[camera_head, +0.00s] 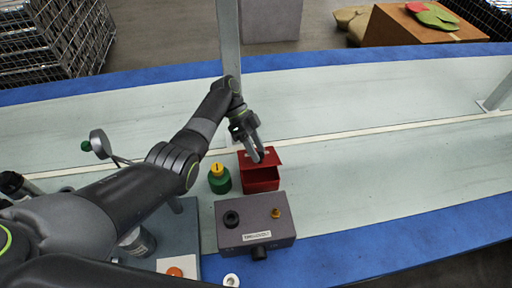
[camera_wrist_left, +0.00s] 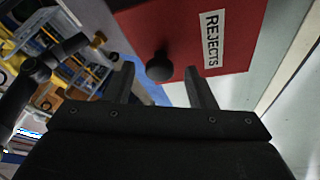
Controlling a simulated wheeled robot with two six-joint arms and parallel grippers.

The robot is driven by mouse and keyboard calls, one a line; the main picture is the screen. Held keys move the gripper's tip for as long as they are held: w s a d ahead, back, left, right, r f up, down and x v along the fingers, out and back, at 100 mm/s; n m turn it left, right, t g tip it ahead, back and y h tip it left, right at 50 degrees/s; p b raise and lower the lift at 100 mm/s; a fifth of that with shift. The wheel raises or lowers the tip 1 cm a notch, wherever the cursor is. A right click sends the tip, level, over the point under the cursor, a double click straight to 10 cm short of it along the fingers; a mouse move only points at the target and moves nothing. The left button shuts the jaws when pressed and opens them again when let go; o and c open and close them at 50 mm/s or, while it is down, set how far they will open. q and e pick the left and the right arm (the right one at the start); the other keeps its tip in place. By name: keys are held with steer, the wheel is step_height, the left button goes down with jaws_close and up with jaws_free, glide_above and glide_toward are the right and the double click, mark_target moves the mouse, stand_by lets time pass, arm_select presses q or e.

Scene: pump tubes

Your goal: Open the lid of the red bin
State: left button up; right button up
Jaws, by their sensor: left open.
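The red bin (camera_head: 262,181) stands on the pale table, right of a green bottle. Its red lid (camera_head: 275,158) shows above the body, with a darker red area beneath its front edge; I cannot tell exactly how far it is raised. In the left wrist view the lid (camera_wrist_left: 185,30) fills the top, with a white REJECTS label (camera_wrist_left: 211,40) and a dark round knob (camera_wrist_left: 159,67). My left gripper (camera_head: 258,156) is open at the lid, its fingertips on either side of the knob in the wrist view. Contact is unclear. My right gripper is not in view.
The green bottle with yellow cap (camera_head: 219,180) stands close left of the bin. A grey box with knobs (camera_head: 254,222) sits just in front. A grey post (camera_head: 229,45) rises behind. The table to the right is clear.

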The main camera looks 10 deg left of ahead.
arm_select(q)
steer(key=shift+r, duration=0.1)
step_height(320, 180, up, 10)
steer(key=p, duration=0.5)
